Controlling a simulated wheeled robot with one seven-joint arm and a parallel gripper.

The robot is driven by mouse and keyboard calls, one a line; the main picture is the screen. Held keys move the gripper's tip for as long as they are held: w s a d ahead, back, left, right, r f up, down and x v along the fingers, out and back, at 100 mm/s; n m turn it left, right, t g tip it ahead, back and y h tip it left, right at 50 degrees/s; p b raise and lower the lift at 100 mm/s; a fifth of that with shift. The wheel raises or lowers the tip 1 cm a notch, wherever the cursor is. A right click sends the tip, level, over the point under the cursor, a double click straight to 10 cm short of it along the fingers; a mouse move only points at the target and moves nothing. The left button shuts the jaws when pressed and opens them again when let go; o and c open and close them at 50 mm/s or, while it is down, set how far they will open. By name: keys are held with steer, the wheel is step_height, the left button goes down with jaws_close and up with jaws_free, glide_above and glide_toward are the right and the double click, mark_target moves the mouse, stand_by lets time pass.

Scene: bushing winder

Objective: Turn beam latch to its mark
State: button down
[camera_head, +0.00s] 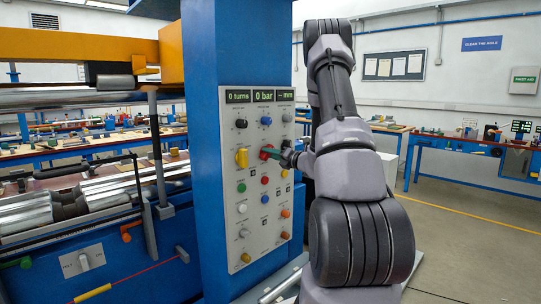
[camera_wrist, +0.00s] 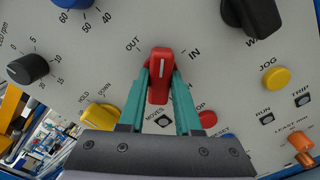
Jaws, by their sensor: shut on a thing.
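A red knob (camera_wrist: 160,68) with a white pointer line sits on the grey control panel (camera_head: 243,205). The words OUT and IN are printed on either side of it, and the pointer lies between them. Its name label is not readable, so I cannot confirm that it is the beam latch. My gripper (camera_wrist: 160,85) has its two green fingers shut on the sides of the red knob. In the head view the red knob (camera_head: 265,153) is partly hidden by my gripper (camera_head: 278,155), which reaches in from the right.
Around the red knob are a black dial (camera_wrist: 27,69), a larger black knob (camera_wrist: 252,14), a yellow knob (camera_wrist: 100,117), a yellow JOG button (camera_wrist: 275,78) and an orange lever (camera_wrist: 301,142). The panel is on a blue column (camera_head: 213,120). Open floor (camera_head: 465,225) lies to the right.

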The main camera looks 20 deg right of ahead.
steer(key=n, duration=0.9)
steer(key=shift+f, duration=0.1)
steer(key=shift+n, duration=0.4)
steer(key=c, duration=0.6)
jaws_free()
steer(key=v, duration=1.1)
